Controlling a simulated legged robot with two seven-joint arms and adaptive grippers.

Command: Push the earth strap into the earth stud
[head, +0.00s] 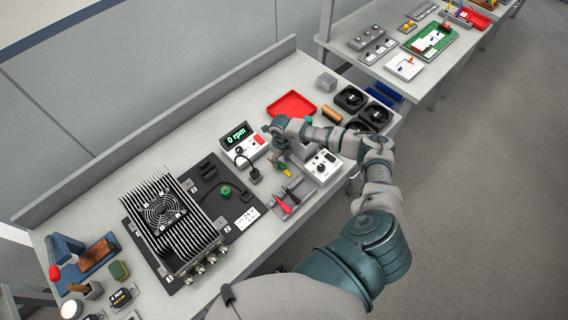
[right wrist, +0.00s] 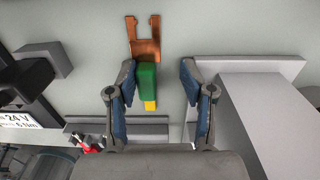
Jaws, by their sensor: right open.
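The earth strap (right wrist: 147,78) shows in the right wrist view as a green and yellow body with a forked copper end pointing away from me. In the head view the strap (head: 284,169) is small, just below my right gripper (head: 280,154). In the right wrist view my right gripper (right wrist: 157,76) is open, with one blue-padded finger on each side of the strap's green body. Gaps show between the fingers and the strap. A green round part, which looks like the earth stud (head: 226,190), stands on the black board. My left gripper is not in view.
A finned heatsink with a fan (head: 165,215) covers much of the black board (head: 246,214). A 0 rpm display (head: 237,136), a white control box (head: 322,167) and a tray with red-handled tools (head: 288,204) are close by. A red tray (head: 292,104) lies behind my gripper.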

